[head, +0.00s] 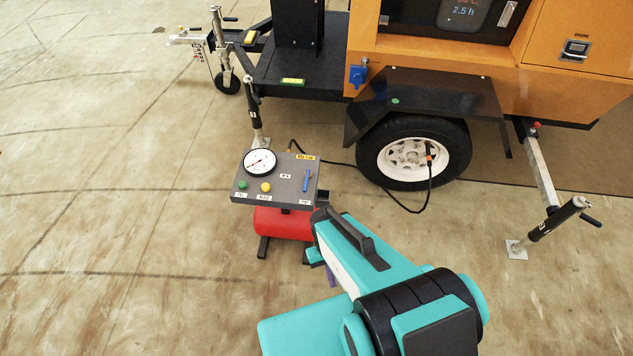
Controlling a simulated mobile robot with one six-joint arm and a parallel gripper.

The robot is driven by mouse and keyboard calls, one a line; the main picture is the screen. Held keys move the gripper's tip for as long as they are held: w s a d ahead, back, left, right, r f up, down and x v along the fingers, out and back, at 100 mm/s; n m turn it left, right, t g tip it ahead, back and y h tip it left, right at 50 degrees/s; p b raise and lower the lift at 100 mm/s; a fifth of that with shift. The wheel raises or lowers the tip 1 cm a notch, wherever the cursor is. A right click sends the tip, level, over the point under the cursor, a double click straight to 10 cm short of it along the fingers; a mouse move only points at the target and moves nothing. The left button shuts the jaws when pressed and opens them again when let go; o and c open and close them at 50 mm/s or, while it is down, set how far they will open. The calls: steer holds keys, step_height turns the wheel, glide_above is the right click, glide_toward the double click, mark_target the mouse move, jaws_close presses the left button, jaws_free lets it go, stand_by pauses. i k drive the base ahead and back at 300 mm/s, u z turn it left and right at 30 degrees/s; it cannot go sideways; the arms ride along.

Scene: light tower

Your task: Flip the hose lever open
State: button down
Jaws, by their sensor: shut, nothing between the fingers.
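A grey control panel (243,197) stands above a red tank (272,221), left of centre. A small blue lever (307,180) sits on the panel's right side, pointing roughly up and down in the picture; I take it for the hose lever.
A round white gauge (260,162), a green button (242,185) and a yellow button (266,187) share the panel. The orange trailer (565,95) with its black fender (440,90) stands behind. A support leg (545,225) is at right. The floor at left is clear.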

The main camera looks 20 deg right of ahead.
mark_target(307, 182)
steer(key=z, duration=0.2)
steer(key=k, duration=0.55)
steer(key=u, duration=1.55)
steer(key=i, duration=0.25)
steer(key=z, duration=0.25)
